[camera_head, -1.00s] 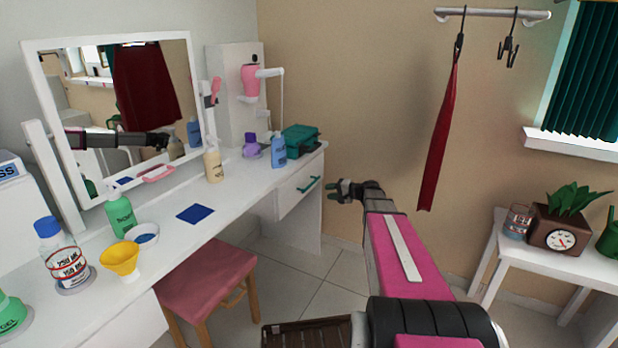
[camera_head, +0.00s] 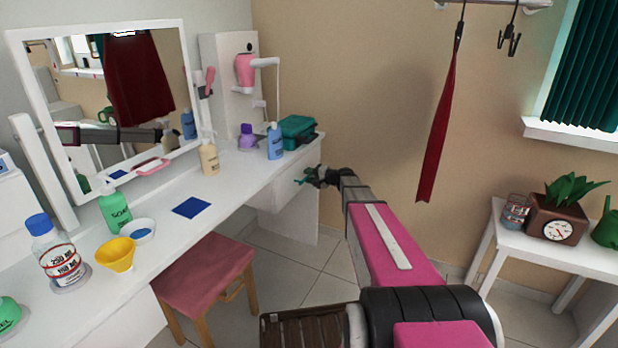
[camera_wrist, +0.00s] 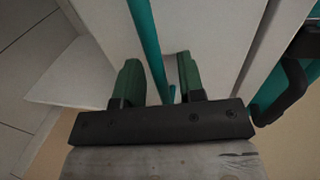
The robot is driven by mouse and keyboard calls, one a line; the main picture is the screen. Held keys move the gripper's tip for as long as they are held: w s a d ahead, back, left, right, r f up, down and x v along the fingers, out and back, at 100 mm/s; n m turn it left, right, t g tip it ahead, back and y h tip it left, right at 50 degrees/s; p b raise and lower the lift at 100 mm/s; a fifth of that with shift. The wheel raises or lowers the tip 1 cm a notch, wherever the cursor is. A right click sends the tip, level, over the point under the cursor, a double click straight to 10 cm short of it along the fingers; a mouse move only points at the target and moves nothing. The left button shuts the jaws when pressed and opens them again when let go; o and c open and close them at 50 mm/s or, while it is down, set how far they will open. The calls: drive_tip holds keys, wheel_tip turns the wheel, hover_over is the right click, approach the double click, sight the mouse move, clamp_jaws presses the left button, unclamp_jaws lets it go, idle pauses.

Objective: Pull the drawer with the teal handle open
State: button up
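The white drawer (camera_head: 266,196) is at the right end of the white dressing table and looks shut. Its teal handle (camera_head: 299,181) is mostly hidden behind my gripper (camera_head: 310,177) in the head view. In the wrist view, the teal handle (camera_wrist: 146,40) runs as a bar down between the two green fingers of my gripper (camera_wrist: 157,75). The fingers are apart, with visible space between them. I cannot tell whether either finger touches the bar.
The dressing table (camera_head: 165,245) carries bottles, a yellow funnel (camera_head: 115,257) and a teal box (camera_head: 297,131). A pink stool (camera_head: 207,275) stands in front of it. A red garment (camera_head: 440,130) hangs to the right. Tiled floor is free below the drawer.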

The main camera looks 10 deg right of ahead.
drive_tip(key=shift+a, duration=0.15)
clamp_jaws()
